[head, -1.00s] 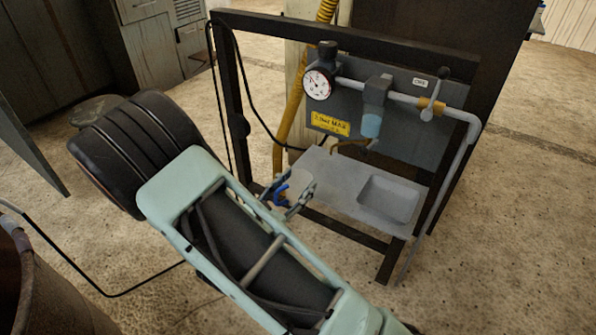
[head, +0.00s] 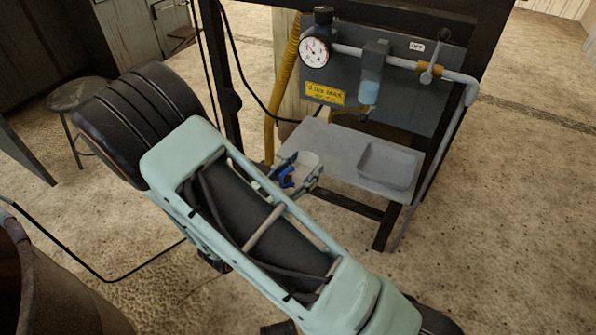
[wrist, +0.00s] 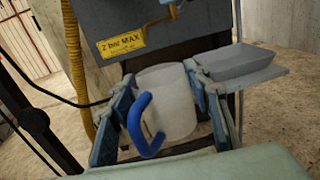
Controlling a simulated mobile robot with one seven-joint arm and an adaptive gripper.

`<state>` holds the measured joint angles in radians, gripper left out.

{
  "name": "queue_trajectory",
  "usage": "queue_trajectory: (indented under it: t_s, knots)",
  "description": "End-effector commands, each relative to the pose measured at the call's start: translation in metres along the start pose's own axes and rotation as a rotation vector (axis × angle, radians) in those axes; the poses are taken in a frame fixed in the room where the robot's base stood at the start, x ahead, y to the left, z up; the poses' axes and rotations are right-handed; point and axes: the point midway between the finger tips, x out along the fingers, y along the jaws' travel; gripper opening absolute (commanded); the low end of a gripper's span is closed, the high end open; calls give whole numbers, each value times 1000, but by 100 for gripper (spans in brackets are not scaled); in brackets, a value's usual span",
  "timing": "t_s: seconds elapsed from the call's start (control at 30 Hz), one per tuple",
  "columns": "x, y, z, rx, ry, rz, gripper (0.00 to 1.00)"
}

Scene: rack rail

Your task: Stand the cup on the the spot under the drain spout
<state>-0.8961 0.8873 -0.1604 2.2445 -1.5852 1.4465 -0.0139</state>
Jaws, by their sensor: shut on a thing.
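The cup (wrist: 168,98) is whitish with a blue handle. In the wrist view it stands about upright between the two fingers of my gripper (wrist: 165,105), which is shut on it, with the handle facing the camera. In the head view the cup (head: 306,163) and my gripper (head: 297,174) are at the left end of the grey shelf (head: 335,150); I cannot tell if the cup touches it. The drain spout (head: 364,113) is a small brass-coloured pipe below the clear filter bowl (head: 371,94), to the right of and above the cup. The spot under it shows no clear marking.
A recessed basin (head: 387,167) fills the shelf's right part. Above are a pressure gauge (head: 315,50), a grey pipe (head: 400,63) with a valve lever (head: 433,55), and a yellow "2 bar MAX" label (head: 325,93). A yellow hose (head: 283,95) hangs at the left. The shelf's middle is clear.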

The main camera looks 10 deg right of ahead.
Motion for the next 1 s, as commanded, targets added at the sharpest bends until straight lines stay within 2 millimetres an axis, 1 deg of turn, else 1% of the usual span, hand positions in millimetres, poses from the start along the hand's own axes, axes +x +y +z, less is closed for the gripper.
queue_trajectory:
  t_s: [0.1,0.6,1.0]
  knots:
    - [13,1,-3,1,-1,-2,20]
    - [62,8,-11,1,-1,-1,20]
    - [101,13,-12,1,-1,-2,20]
